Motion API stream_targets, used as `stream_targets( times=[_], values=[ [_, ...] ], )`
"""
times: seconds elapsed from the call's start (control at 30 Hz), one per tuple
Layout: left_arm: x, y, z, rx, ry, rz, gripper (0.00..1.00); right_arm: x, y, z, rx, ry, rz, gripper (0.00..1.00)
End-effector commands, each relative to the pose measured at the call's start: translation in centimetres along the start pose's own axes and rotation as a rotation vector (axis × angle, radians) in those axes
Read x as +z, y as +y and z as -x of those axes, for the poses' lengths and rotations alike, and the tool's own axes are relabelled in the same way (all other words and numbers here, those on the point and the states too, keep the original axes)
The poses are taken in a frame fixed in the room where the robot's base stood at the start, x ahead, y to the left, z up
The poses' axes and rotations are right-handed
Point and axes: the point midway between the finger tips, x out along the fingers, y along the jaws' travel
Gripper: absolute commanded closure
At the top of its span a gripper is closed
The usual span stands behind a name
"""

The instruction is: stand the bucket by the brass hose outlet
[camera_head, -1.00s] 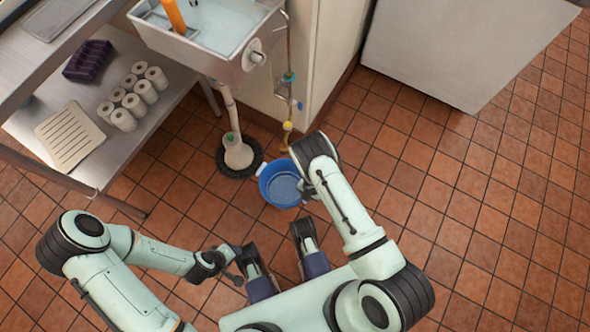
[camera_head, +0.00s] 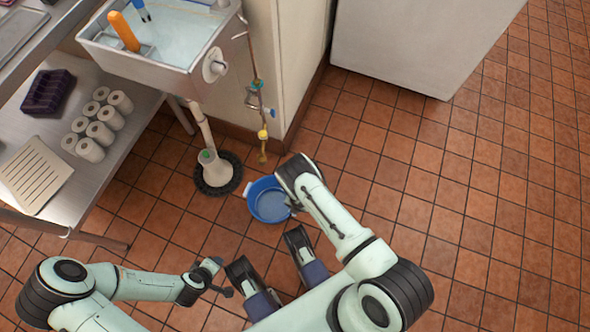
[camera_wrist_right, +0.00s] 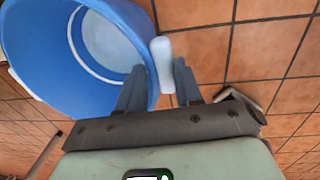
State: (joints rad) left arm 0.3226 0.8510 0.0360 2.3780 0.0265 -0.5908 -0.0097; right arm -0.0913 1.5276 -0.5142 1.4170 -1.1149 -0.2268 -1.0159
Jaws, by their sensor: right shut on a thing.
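The blue bucket (camera_head: 268,203) is near the floor below the sink; whether it touches the tiles is unclear. It looks empty, with white tabs at its rim. My right gripper (camera_head: 294,203) is at its right side. In the right wrist view, the gripper (camera_wrist_right: 160,85) is shut on a white tab (camera_wrist_right: 162,62) beside the bucket's rim (camera_wrist_right: 150,50). The brass hose outlet (camera_head: 262,149) hangs down by the wall corner, just behind the bucket, with a gap between them. My left gripper (camera_head: 219,281) is low at left, away from the bucket; its jaws are too small to read.
A sink (camera_head: 165,50) stands above a drain pipe with a round black base (camera_head: 217,178), left of the bucket. A steel shelf (camera_head: 100,190) with white rolls (camera_head: 104,122) is at left. A white cabinet (camera_head: 420,40) stands at back right. Floor at right is clear.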

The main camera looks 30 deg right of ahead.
Motion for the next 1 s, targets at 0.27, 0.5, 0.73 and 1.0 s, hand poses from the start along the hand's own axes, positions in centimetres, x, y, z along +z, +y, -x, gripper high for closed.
stream_targets(
  times=[0.27, 0.5, 0.73, 1.0],
  values=[
    [-0.75, -0.5, -0.9, -0.007, 0.022, 0.005, 0.57, 0.06, 0.06, -1.54, 0.005, -0.001, 0.0, 1.0],
    [-0.49, -0.66, -1.06, -0.009, 0.014, 0.006, 0.57, 0.06, 0.01, -1.7, 0.004, -0.001, 0.0, 1.0],
    [-0.41, -0.68, -1.05, -0.01, 0.012, 0.006, 0.57, -0.01, -0.19, -1.75, 0.0, 0.0, 0.0, 0.4],
    [-0.69, -0.39, -0.64, -0.005, 0.02, 0.004, 0.57, 0.0, -0.15, -1.24, 0.0, 0.0, 0.0, 0.4]
  ],
)
